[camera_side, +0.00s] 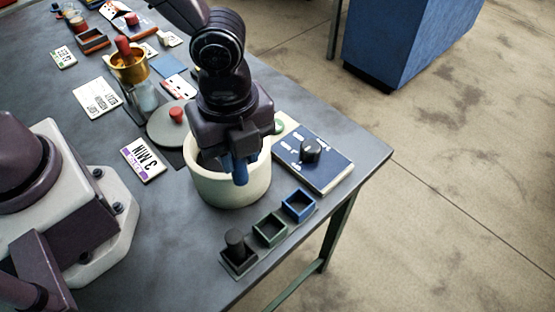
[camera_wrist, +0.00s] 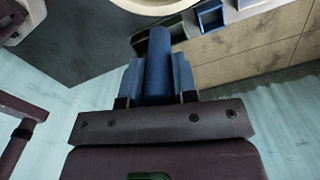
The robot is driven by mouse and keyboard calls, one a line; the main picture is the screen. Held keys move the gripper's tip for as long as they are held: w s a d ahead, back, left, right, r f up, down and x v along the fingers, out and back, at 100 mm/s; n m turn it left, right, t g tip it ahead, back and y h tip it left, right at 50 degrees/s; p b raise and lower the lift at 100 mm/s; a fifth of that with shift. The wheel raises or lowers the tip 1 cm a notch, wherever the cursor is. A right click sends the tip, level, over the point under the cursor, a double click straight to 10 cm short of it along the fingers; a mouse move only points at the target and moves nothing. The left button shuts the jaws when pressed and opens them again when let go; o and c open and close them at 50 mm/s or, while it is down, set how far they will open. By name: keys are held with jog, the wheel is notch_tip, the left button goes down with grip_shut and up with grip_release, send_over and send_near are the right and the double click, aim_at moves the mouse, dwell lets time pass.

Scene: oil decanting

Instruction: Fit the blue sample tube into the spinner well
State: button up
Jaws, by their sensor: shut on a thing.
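My gripper (camera_side: 240,172) is shut on the blue sample tube. In the wrist view the blue sample tube (camera_wrist: 158,65) lies between the two blue fingers of my gripper (camera_wrist: 157,80). In the side view the fingers and tube hang over the cream round spinner (camera_side: 228,192), near its front right rim. The arm hides much of the spinner's opening, and I cannot see the well or tell whether the tube's end is inside the rim. The wrist view shows only a piece of the spinner's pale rim (camera_wrist: 150,5) at the top.
A rack with a blue square socket (camera_side: 298,206), a green socket (camera_side: 270,230) and a dark socket holding a black tube (camera_side: 236,243) stands at the front edge. A blue control panel with a black knob (camera_side: 310,151) is right of the spinner. A "3 MIN" card (camera_side: 143,159) lies left.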

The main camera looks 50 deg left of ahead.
jog(key=s+a+r, duration=0.3)
jog(key=r, duration=0.4)
jog(key=w+a+n, duration=0.5)
jog(key=w+a, duration=0.2)
jog(key=a, duration=0.2)
jog(key=shift+m, duration=0.3)
notch_tip(320, 180, down, 18)
jog(key=shift+s+d+r, duration=0.1)
jog(key=shift+s+r, duration=0.05)
jog(key=shift+r, duration=0.05)
jog(key=shift+f, duration=0.15)
jog(key=o, duration=0.9)
